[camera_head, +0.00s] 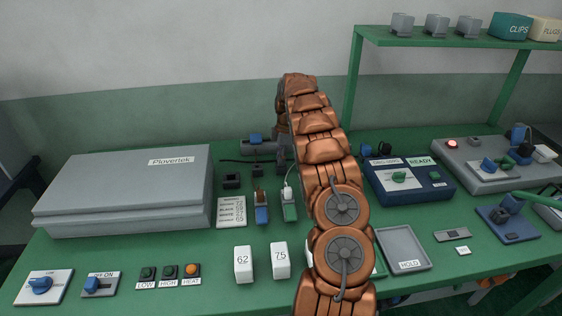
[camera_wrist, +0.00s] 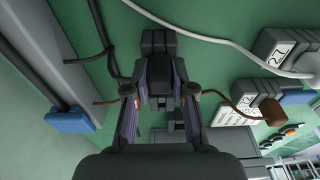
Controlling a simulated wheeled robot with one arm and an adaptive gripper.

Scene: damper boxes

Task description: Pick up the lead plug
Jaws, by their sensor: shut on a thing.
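My gripper (camera_wrist: 160,78) fills the middle of the wrist view, with its two fingers close together. It is shut on a dark grey block-like piece (camera_wrist: 158,43), which I take to be the lead plug; the fingers hide part of it. A dark cable (camera_wrist: 101,35) runs down beside the left finger; where it joins is hidden. In the head view my gripper (camera_head: 286,152) is low over the green bench behind my arm, and what it holds cannot be made out.
A large grey Plovertek case (camera_head: 125,190) stands at left. A grey unit with a blue part (camera_head: 258,146) is just left of my gripper. Blocks 62 (camera_head: 243,264) and 75 (camera_head: 280,260) stand in front. The HOLD tray (camera_head: 403,245) and the blue READY box (camera_head: 408,182) are at right.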

